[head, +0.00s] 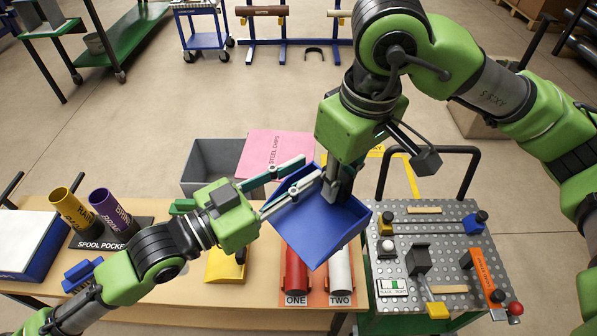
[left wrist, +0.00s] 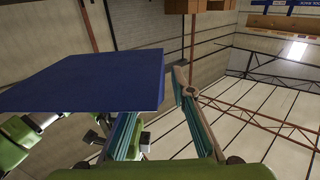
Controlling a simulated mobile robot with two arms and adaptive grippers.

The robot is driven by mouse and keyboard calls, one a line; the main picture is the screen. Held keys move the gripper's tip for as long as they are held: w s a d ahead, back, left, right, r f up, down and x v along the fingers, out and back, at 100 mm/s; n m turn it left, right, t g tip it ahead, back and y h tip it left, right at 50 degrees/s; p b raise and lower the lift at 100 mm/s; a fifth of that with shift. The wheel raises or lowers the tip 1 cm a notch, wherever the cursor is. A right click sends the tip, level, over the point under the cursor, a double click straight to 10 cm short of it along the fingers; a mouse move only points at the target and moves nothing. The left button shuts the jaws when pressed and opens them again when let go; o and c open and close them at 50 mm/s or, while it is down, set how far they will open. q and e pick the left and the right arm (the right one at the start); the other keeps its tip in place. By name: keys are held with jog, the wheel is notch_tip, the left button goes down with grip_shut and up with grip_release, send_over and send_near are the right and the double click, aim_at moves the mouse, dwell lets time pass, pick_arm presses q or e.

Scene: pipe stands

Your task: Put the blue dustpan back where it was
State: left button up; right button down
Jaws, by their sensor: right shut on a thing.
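The blue dustpan (head: 315,228) is in the air over the bench, tilted, in the middle of the head view. My right gripper (head: 335,190) comes down from above and is shut on the dustpan; the held part is mostly hidden. My left gripper (head: 308,170) is open, its two fingers apart, at the upper left edge of the dustpan. In the left wrist view the dustpan (left wrist: 95,82) covers the tip of one finger. The other finger stands clear to the right of its edge. I cannot tell whether the left fingers touch it.
The wooden bench (head: 190,300) bears a red tube (head: 296,272) and a white tube (head: 340,270), a yellow item (head: 225,265) and spool pockets (head: 110,232). Behind are a grey bin (head: 210,160) and a pink STEEL CHIPS panel (head: 272,148). A perforated cart (head: 430,235) stands right.

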pick_arm(q)
grip_shut()
pick_arm(e)
jog(key=c, duration=1.8)
grip_release()
jog(key=shift+c, duration=0.2)
